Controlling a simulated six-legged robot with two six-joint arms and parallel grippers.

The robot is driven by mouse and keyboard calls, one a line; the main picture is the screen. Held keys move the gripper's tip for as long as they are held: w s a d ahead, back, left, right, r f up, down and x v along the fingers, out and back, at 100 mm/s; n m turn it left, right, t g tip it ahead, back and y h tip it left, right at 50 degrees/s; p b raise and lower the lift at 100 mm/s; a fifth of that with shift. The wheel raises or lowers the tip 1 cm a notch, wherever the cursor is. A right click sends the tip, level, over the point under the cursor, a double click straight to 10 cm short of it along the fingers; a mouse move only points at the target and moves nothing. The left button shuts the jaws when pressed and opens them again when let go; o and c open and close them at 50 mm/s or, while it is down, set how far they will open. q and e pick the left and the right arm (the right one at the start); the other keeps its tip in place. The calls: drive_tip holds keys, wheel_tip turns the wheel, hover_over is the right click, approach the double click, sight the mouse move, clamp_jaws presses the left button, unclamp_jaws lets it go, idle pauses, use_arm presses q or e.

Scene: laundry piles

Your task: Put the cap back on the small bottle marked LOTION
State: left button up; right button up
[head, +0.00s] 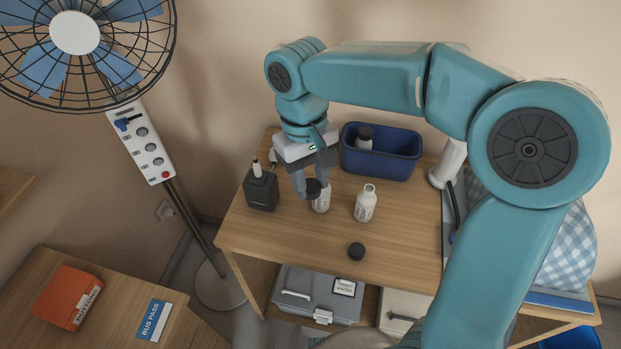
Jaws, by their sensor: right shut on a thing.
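My right gripper (312,184) reaches down from the right arm and is shut on a black cap (314,190). The cap is at the top of a small white bottle (321,203); I cannot tell whether it is seated on it or just in front of it. A second small white bottle (366,203) stands upright and uncapped to the right. Another black cap (356,251) lies on the table (290,245) nearer the front. The bottle labels are too small to read, so I cannot tell which says LOTION. My left gripper is not in view.
A dark square bottle (262,192) with a white nozzle stands left of the gripper. A blue bin (385,172) behind holds a black-capped bottle (364,140). A lamp-like white stand (447,165) is at right. The table's front left is clear.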

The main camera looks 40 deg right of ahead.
drive_tip(key=w+a+f, duration=0.2)
drive_tip(key=w+f, duration=0.1)
drive_tip(key=f, duration=0.3)
drive_tip(key=w+a+f+n, duration=0.1)
drive_tip(key=w+a+f, duration=0.1)
drive_tip(key=w+f, duration=0.2)
wheel_tip(320, 180, down, 2)
drive_tip(key=shift+w+a+f, duration=0.2)
drive_tip(key=shift+a, duration=0.05)
